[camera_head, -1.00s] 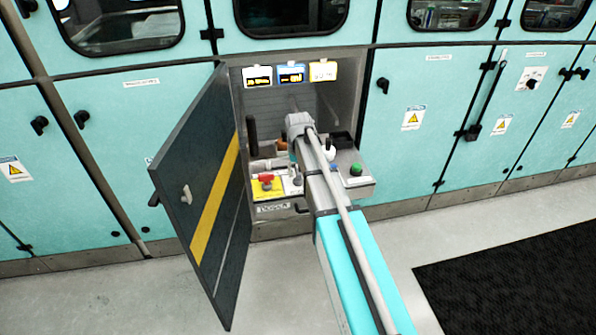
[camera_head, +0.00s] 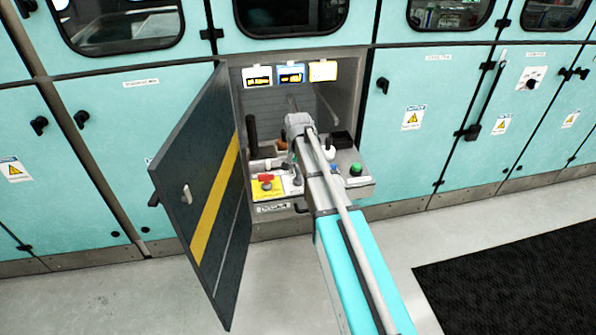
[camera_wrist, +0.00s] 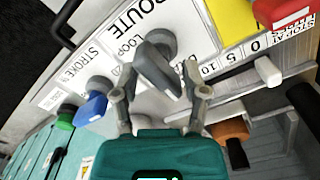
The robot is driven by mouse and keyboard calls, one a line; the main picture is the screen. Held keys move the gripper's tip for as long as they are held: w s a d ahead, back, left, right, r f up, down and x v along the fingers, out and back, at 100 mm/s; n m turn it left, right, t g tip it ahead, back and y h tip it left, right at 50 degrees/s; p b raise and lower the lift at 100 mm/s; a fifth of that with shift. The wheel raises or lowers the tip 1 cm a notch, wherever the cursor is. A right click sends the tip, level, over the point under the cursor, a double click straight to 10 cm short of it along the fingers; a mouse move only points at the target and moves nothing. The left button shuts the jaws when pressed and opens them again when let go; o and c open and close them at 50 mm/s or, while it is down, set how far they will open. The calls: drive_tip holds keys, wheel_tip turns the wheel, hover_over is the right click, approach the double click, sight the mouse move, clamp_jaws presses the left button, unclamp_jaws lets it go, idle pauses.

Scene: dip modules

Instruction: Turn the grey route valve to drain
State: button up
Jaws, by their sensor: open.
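The grey route valve (camera_wrist: 156,66) shows in the wrist view as a round hub with a grey lever. It stands on a white panel marked ROUTE, with LOOP legible beside it; I cannot read a drain mark. My gripper (camera_wrist: 160,80) is open, one finger on each side of the lever. The lever lies between the fingers; I cannot tell whether either touches it. In the head view my arm hides the valve, and my gripper's fingers are barely visible there.
Beside the valve are a blue knob (camera_wrist: 92,106), a green button (camera_wrist: 65,117) and a red handle (camera_wrist: 283,12) on a yellow plate. A white slider knob (camera_wrist: 268,71) sits nearby. The open cabinet door (camera_head: 200,195) stands left of my arm.

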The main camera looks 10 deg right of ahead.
sight(298, 171)
drive_tip(key=shift+m, duration=0.9)
drive_tip(key=shift+r+p, duration=0.45)
drive_tip(key=shift+r, duration=0.05)
wheel_tip(298, 171, up, 13)
drive_tip(key=p, duration=1.3)
drive_tip(key=s+r+n+p, duration=0.3)
drive_tip(key=s+n, duration=0.5)
drive_tip(key=s, duration=1.4)
drive_tip(key=shift+s+a+r+n, duration=0.2)
drive_tip(key=shift+s+a+n, duration=0.05)
drive_tip(key=shift+a+n, duration=0.05)
drive_tip(key=shift+w, duration=0.1)
